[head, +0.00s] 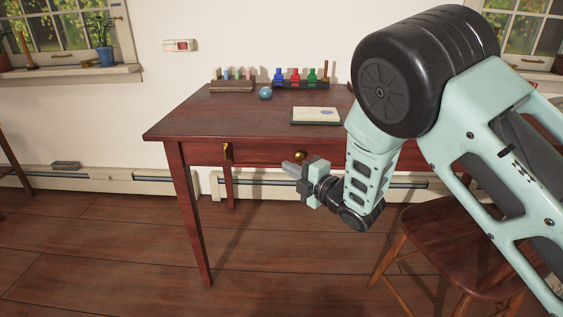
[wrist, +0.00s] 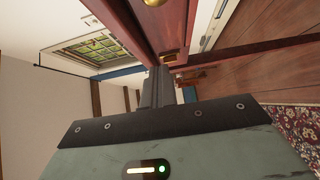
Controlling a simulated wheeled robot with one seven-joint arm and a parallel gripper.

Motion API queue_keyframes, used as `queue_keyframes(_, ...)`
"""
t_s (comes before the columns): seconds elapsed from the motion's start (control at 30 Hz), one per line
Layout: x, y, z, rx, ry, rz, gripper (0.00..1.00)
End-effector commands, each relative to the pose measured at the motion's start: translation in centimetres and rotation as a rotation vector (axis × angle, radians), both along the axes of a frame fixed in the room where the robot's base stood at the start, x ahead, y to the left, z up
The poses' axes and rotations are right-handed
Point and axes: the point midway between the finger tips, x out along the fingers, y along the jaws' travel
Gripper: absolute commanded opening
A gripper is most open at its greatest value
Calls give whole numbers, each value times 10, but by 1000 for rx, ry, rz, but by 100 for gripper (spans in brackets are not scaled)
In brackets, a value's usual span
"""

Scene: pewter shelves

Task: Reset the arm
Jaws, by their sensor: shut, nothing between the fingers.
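My gripper (head: 291,166) hangs in front of the desk's drawer front in the head view, its fingers pointing left. It is shut with nothing held. In the wrist view my gripper's fingers (wrist: 156,86) are together, beside the edge of the dark red wood. My arm folds down from the upper right of the head view and covers the right part of the desk. The red-brown desk (head: 232,120) has a round brass knob (head: 300,155) just above and behind my gripper. I cannot tell whether the gripper touches the desk.
A wooden chair (head: 452,238) stands at the right, partly behind my arm. On the desk are a book (head: 316,116), a blue ball (head: 265,93) and a rack (head: 302,84) of coloured bottles. The floor (head: 90,245) at the left front is clear.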

Motion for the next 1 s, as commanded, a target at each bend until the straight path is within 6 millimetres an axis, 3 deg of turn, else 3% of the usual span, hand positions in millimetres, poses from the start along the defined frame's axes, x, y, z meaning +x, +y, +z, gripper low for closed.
queue_keyframes(0.2, -20, -19, 0, -2, 2, -1, 0)
queue_keyframes(0.37, -24, -24, 3, 14, 45, -23, 0)
queue_keyframes(0.57, -34, -32, 8, 110, 377, -177, 0)
queue_keyframes(0.77, -87, -39, 12, 227, 833, -373, 0)
queue_keyframes(0.87, -127, -44, 15, 262, 1046, -474, 0)
queue_keyframes(1.0, -196, -56, 21, 278, 1318, -636, 0)
